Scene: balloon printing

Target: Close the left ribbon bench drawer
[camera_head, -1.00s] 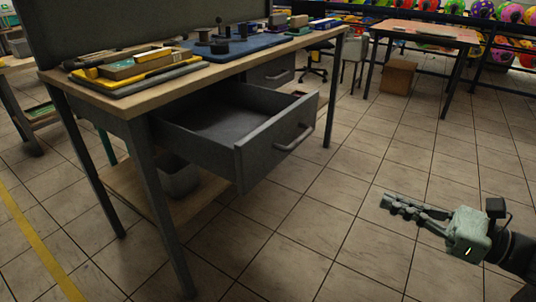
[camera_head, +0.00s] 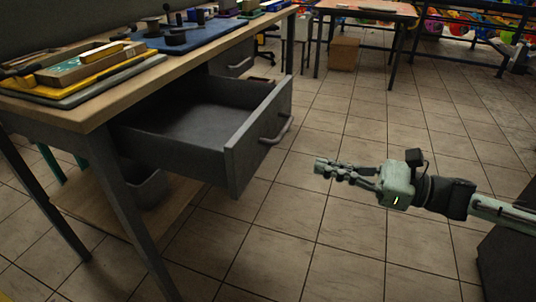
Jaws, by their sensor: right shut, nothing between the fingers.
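The left ribbon bench drawer (camera_head: 257,145) is a grey metal drawer pulled far out of the wooden-topped bench (camera_head: 110,103). Its inside looks empty, and a bar handle (camera_head: 277,131) is on its front. My right gripper (camera_head: 319,168) comes in from the right, shut and empty. It appears to the right of the drawer front in the picture, apart from it, with its fingers pointing left toward it. My left gripper is not in view.
A second drawer (camera_head: 232,62) with a handle is farther along the bench. A grey bin (camera_head: 146,190) stands on the lower shelf. Trays and tools lie on the top. A cardboard box (camera_head: 343,54) and another table (camera_head: 367,9) are behind. The tiled floor before the drawer is clear.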

